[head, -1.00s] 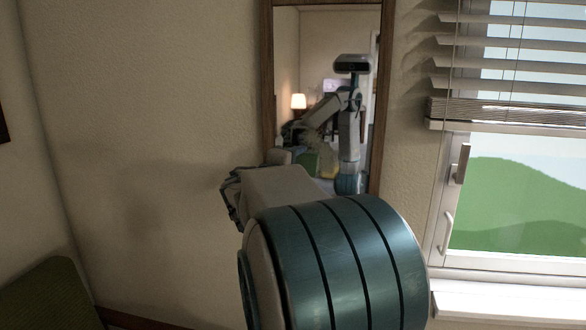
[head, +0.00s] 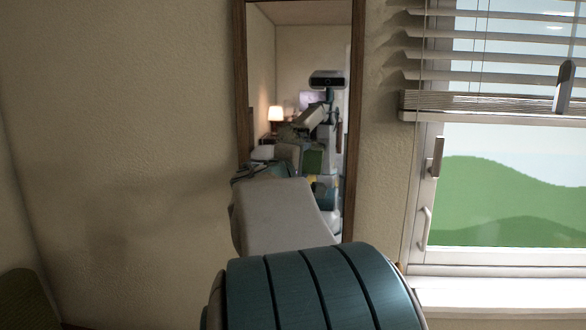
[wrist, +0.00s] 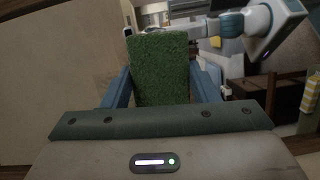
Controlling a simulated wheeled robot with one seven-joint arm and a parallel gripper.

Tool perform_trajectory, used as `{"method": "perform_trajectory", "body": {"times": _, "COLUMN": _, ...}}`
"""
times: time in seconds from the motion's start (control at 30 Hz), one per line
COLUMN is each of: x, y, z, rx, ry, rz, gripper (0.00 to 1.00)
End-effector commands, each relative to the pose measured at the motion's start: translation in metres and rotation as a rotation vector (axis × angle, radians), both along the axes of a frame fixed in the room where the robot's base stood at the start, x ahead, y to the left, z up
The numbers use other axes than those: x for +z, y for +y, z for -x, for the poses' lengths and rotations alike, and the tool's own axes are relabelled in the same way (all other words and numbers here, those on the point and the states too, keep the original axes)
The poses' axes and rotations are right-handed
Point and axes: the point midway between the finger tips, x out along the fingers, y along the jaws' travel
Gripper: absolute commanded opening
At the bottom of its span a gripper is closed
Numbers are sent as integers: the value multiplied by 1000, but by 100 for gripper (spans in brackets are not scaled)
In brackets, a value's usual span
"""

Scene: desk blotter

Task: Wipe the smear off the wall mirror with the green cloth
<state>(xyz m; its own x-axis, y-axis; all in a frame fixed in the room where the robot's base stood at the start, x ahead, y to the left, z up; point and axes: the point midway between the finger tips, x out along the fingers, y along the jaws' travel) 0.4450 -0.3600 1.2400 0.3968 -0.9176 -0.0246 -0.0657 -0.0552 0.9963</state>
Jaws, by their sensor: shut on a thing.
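The wall mirror (head: 300,50) hangs upright in a brown wooden frame, and its glass reflects a lamp and my own body. My gripper (wrist: 160,74) is shut on the green cloth (wrist: 161,52), a thick, grassy-textured block between its two blue fingers. In the head view my arm covers the mirror's lower left part, and the gripper shows only partly near the left frame edge. I cannot tell if the cloth touches the glass. I cannot make out the smear for certain; my arm and the reflections confuse that area.
A window (head: 510,185) with raised blinds (head: 490,60) and a white sill (head: 500,295) is close to the mirror's right. Bare textured wall (head: 130,120) lies to the left. A dark green object (head: 28,300) shows at the lower left corner.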

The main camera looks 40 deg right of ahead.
Motion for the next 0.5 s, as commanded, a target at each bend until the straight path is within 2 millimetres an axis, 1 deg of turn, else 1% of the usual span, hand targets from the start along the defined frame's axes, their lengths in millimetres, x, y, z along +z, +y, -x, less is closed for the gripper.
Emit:
{"method": "perform_trajectory", "body": {"times": 0.17, "x": -1, "y": -6, "z": 6, "rx": -2, "ry": 0, "rz": 1, "gripper": 32}}
{"method": "perform_trajectory", "body": {"times": 0.5, "x": -1, "y": -24, "z": 28, "rx": -3, "ry": 0, "rz": 1, "gripper": 32}}
